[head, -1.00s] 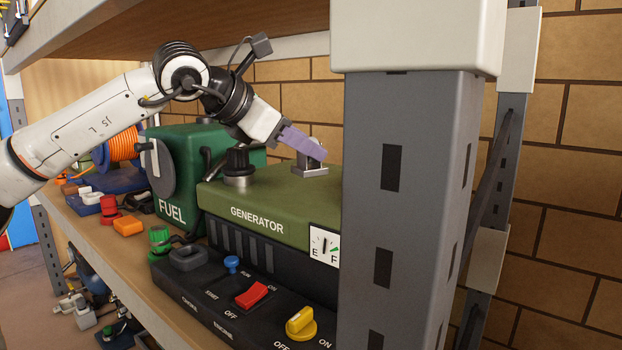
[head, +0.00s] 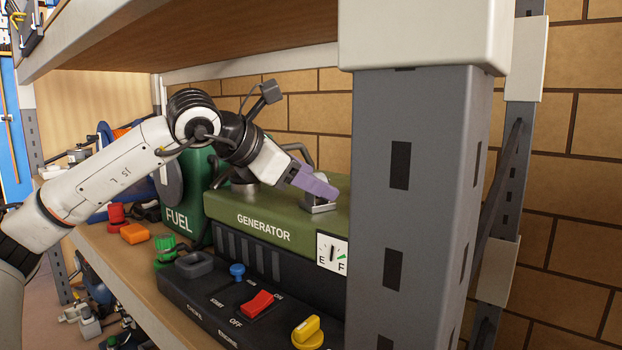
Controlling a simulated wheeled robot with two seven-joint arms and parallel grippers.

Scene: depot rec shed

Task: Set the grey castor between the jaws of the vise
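My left gripper (head: 318,187), with purple fingers, comes in from the left over the green generator top. A small grey metal piece with a flat plate, which looks like the grey castor (head: 320,207), is at the fingertips; they partly cover it and seem shut on it. It is low over the generator top; I cannot tell whether it touches. A grey metal thing at the far left of the shelf (head: 78,155) may be the vise, but it is too small and covered to be sure. My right gripper is not in view.
The generator (head: 263,228) has a front panel with a red switch (head: 257,303) and a yellow knob (head: 307,332). A green fuel can (head: 180,222) stands left of it. A thick grey shelf post (head: 412,200) blocks the right side. An upper shelf (head: 200,45) hangs above.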

